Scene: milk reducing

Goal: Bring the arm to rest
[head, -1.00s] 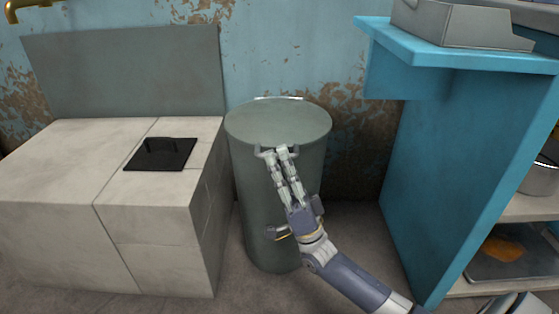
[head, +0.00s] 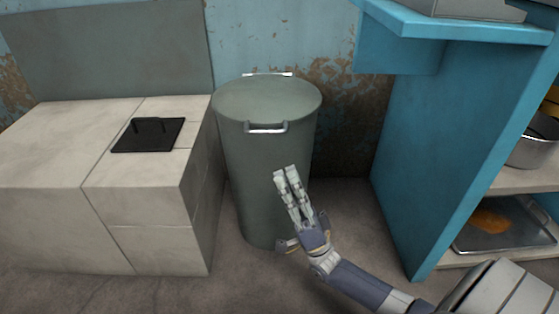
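My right gripper (head: 287,176) is in front of the lower middle of a tall grey-green bin (head: 262,170). Its long fingers point up and lie close together, with a thumb-like part out to the left. I see nothing held in it, and it is apart from the bin's front handle (head: 267,128). How far the fingers are opened is hard to tell. The bin's lid (head: 267,98) is on. My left gripper is not in view.
A pale tiled block (head: 145,190) with a black handled plate (head: 149,134) stands left of the bin. A blue shelf unit (head: 455,140) stands at the right, holding a metal pot (head: 532,150) and a tray (head: 505,232). Bare floor lies between bin and unit.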

